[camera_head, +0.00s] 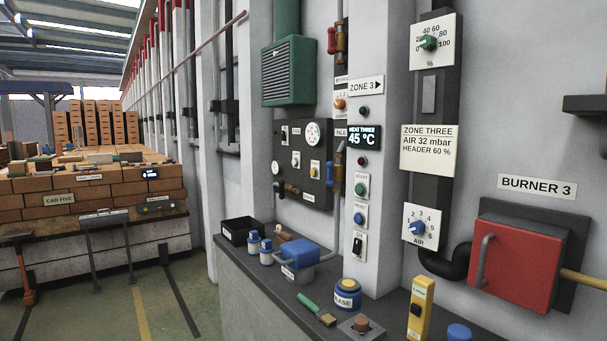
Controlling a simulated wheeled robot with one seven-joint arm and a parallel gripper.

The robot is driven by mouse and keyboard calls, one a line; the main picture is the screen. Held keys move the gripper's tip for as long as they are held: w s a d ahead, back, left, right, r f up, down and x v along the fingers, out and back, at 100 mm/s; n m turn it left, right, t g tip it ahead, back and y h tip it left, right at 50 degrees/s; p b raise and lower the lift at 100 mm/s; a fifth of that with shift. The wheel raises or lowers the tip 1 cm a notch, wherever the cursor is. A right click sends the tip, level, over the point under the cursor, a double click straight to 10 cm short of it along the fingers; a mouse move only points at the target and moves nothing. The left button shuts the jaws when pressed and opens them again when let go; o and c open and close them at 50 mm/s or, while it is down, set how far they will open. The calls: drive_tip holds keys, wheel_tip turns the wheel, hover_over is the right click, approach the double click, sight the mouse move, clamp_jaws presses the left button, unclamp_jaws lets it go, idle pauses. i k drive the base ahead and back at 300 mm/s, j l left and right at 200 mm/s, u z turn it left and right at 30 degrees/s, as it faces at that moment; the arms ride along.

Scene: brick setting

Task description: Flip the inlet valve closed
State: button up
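My gripper is not in view. A brass pipe fitting with a blue lever (337,170) sits on a vertical pipe right of the dark control panel (302,200). The blue lever stands about upright along the pipe. Higher on the same pipe run is another brass fitting with a red handle (331,40).
A dark ledge (235,262) below holds a black bin, small bottles, a blue-lidded pot (290,255), a grease tin (347,293), a green-handled brush and a yellow device (419,308). A red burner box (515,265) projects at right.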

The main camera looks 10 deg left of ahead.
sight(330, 165)
drive_tip(key=i+j, duration=0.3)
drive_tip(key=j, duration=0.2)
drive_tip(key=i+j, duration=0.3)
drive_tip(key=j, duration=0.15)
drive_tip(key=i+j, duration=0.3)
drive_tip(key=j, duration=0.2)
